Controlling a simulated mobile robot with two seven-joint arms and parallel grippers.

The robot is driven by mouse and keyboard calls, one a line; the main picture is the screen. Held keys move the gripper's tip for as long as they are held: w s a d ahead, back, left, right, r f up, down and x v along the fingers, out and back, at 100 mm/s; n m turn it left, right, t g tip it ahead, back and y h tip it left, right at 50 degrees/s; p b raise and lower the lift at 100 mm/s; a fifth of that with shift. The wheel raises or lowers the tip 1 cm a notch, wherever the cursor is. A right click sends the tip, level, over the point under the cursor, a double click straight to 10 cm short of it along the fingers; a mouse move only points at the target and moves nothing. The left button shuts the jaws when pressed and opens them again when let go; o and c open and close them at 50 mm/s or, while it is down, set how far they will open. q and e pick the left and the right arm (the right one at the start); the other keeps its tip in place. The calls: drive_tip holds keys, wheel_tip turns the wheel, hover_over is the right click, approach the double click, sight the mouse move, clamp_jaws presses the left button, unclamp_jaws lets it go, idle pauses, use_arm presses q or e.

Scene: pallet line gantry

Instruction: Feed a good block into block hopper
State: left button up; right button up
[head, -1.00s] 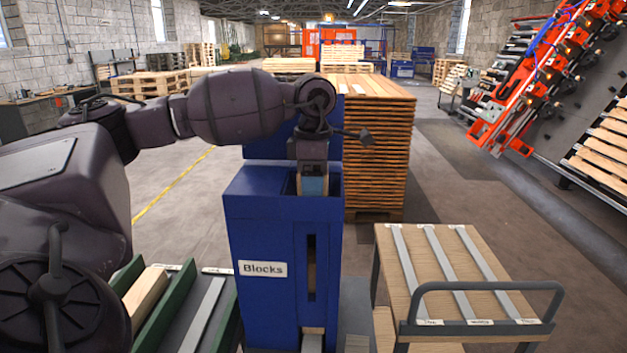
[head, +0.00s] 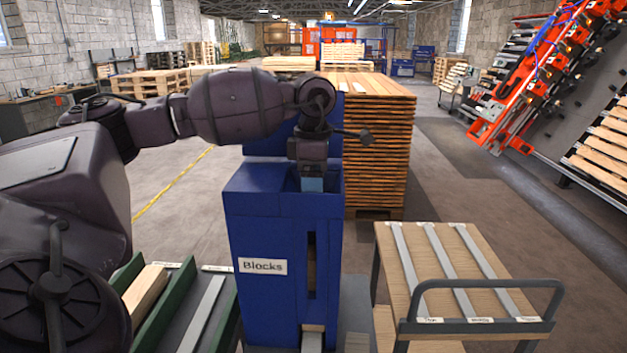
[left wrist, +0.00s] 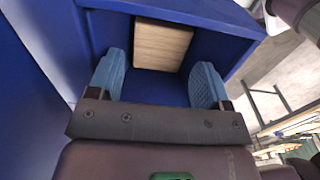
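The blue block hopper (head: 262,222), labelled "Blocks", stands in the middle of the head view with its top open. My left gripper (head: 312,185) points down into that opening. In the left wrist view its two blue fingers (left wrist: 160,64) are spread apart inside the hopper mouth. A pale wooden block (left wrist: 163,46) lies in the hopper beyond the fingertips, with visible gaps to both fingers. Another wooden block (head: 146,290) lies in a green-sided channel left of the hopper. My right gripper is in neither view.
A wooden-topped cart (head: 455,262) with metal strips and a dark handle stands right of the hopper. A tall stack of boards (head: 380,140) stands close behind it. Orange gantry machinery (head: 545,75) is at the upper right.

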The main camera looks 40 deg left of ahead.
use_arm(q)
drive_tip(key=shift+o, duration=1)
wheel_tip(320, 180, up, 11)
drive_tip(key=shift+f, duration=0.1)
idle(0.3)
